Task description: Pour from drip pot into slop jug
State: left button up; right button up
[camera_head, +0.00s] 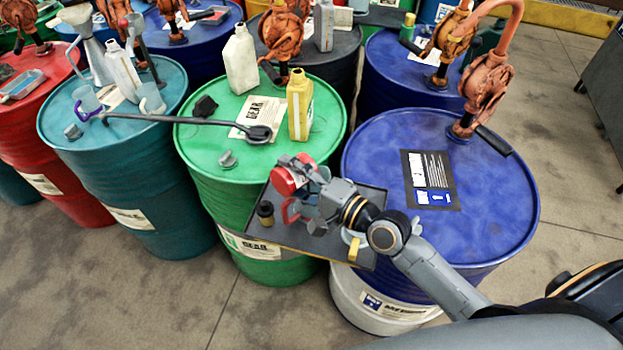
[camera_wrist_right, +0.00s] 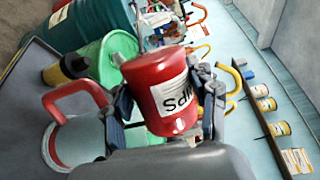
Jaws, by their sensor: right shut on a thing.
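My right gripper (camera_head: 303,192) is shut on a small red pot (camera_head: 284,181) with a white label, which I take for the drip pot. In the right wrist view the pot (camera_wrist_right: 172,100) sits between the two fingers of the gripper (camera_wrist_right: 165,108) and looks tilted. A pale jug with a red handle and rim (camera_wrist_right: 78,141), probably the slop jug, stands beside and below the pot on the dark tray (camera_head: 272,236). In the head view only its red handle (camera_head: 289,212) shows clearly; my gripper hides the rest. I cannot see any liquid leaving the pot. My left gripper is out of view.
A small dark bottle (camera_head: 265,213) stands at the tray's left. A green drum (camera_head: 215,135) and blue drum (camera_head: 380,150) stand behind. A yellow bottle (camera_head: 300,105) is on the green drum.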

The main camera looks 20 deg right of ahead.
jog(key=shift+f, duration=0.1)
dwell(0.3)
jog(key=shift+w+d+r+m, duration=0.1)
jog(key=shift+r+m, duration=0.1)
jog(key=shift+m, duration=0.3)
jog(key=shift+d+r+m, duration=0.1)
jog(key=shift+r+m, duration=0.05)
jog(key=shift+m, duration=0.35)
jog(key=shift+w+d+r+m, duration=0.1)
jog(key=shift+d+r+m, duration=0.05)
jog(key=shift+m, duration=0.35)
jog(key=shift+y, duration=0.3)
